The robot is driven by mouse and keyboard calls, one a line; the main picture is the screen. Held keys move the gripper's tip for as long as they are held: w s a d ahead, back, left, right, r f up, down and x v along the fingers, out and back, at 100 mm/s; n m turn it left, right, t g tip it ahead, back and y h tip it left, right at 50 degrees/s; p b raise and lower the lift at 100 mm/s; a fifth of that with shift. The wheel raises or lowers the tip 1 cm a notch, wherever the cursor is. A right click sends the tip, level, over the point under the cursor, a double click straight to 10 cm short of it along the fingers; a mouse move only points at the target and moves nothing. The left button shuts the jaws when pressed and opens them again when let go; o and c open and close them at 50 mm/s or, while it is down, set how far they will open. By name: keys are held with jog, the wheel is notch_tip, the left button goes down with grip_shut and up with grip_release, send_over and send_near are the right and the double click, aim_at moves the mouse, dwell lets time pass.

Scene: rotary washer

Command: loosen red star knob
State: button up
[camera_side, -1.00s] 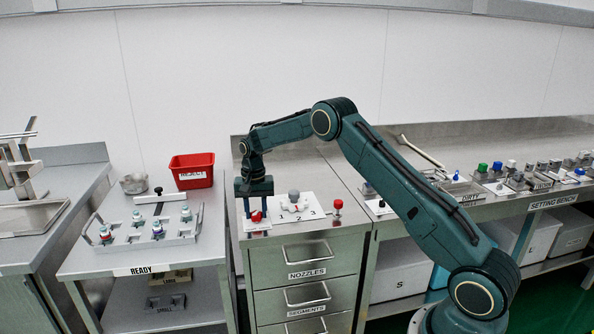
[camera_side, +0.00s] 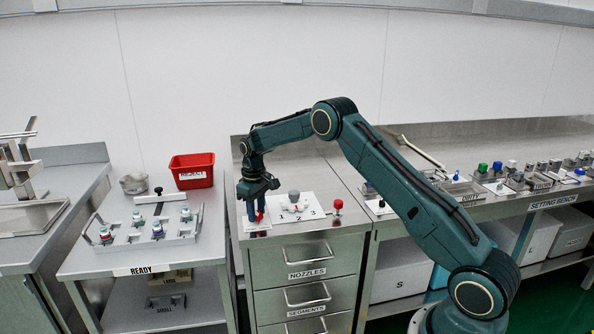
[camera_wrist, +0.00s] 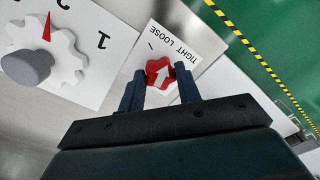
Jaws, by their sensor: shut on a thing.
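The red star knob (camera_wrist: 158,74) sits on a white plate (camera_wrist: 190,40) printed TIGHT and LOOSE, with a white arrow on its top. In the wrist view the arrow points up toward the printed words; I cannot tell exactly which one it marks. My gripper (camera_wrist: 161,88) has its two dark blue fingers on either side of the knob, shut on it. In the side view my gripper (camera_side: 256,212) points down over the knob (camera_side: 260,214), which is largely hidden behind the fingers.
A grey-white lobed dial (camera_wrist: 70,60) with a grey centre post and numbers stands close beside the knob; it also shows in the side view (camera_side: 294,203). A red-topped peg (camera_side: 338,205) stands to its right. A rack (camera_side: 145,236) and a red bin (camera_side: 192,169) are at left.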

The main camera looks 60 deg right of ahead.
aim_at(257, 213)
jog(key=n, duration=0.4)
jog(key=shift+r+n, duration=0.1)
jog(key=shift+n, duration=0.2)
jog(key=n, duration=0.3)
jog(key=shift+n, duration=0.3)
jog(key=shift+w, duration=0.1)
jog(key=o, duration=1)
jog(key=shift+c, duration=0.2)
notch_tip(257, 213, up, 14)
